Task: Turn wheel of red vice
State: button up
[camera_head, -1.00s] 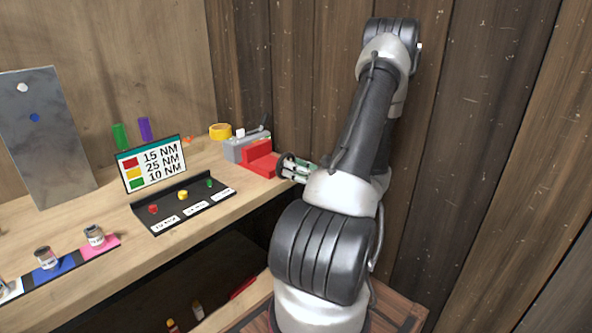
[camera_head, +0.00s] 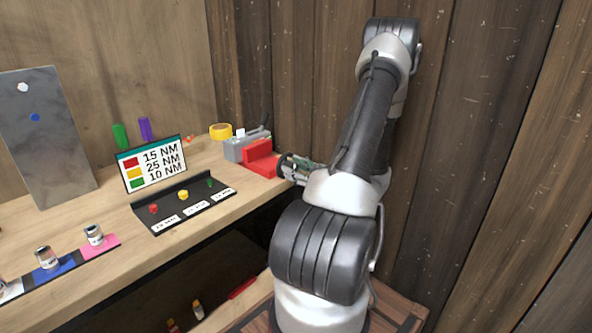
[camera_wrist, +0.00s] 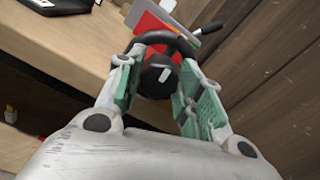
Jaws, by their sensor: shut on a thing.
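The red vice (camera_head: 261,158) sits at the right end of the wooden workbench, and its red body also shows at the top of the wrist view (camera_wrist: 160,30). Its dark wheel (camera_wrist: 160,76) faces my gripper (camera_wrist: 160,92), with a black hub in the middle and a curved rim above. The two green-padded fingers stand on either side of the hub, closed on the wheel. In the head view my gripper (camera_head: 297,168) is at the vice's front right, partly hidden by my wrist.
A black tray (camera_head: 184,206) with coloured pieces and a torque sign (camera_head: 152,163) stand left of the vice. A grey tool (camera_head: 244,148) and a yellow tape roll (camera_head: 220,131) lie behind it. A plank wall (camera_head: 470,150) is close on the right.

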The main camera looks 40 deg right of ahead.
jog(key=n, duration=0.7)
jog(key=shift+a+f, duration=0.1)
dwell(0.5)
jog(key=o, duration=1)
jog(key=shift+s, duration=0.1)
jog(key=s+d, duration=0.1)
jog(key=s, duration=1.1)
jog(key=shift+w, duration=0.1)
